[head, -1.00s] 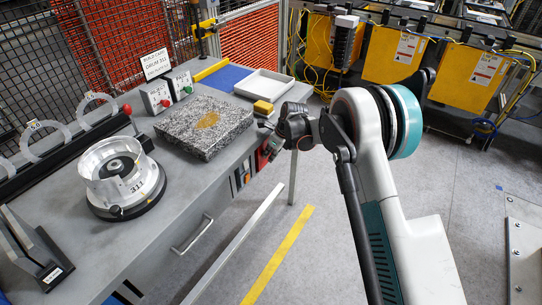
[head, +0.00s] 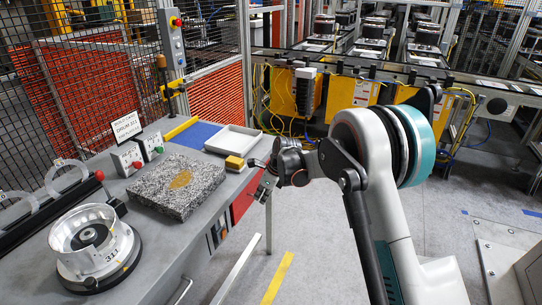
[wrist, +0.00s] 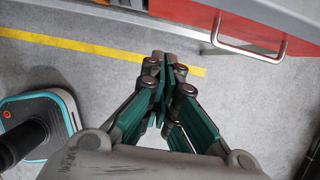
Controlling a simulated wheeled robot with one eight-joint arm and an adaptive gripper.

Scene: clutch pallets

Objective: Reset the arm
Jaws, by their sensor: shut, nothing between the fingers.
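My gripper (wrist: 165,58) shows in the wrist view with its fingertips together and nothing between them. It points down over the grey floor, near a yellow floor line (wrist: 95,47). In the head view my arm is folded at the right of the workbench (head: 190,243), and the wrist (head: 290,162) is beside the bench's right edge. The gripper's fingers are hard to make out in the head view.
On the bench are a silver drum (head: 92,240) marked 311, a speckled stone block (head: 178,186), a white tray (head: 233,140), a yellow block (head: 234,163) and a build card (head: 126,126).

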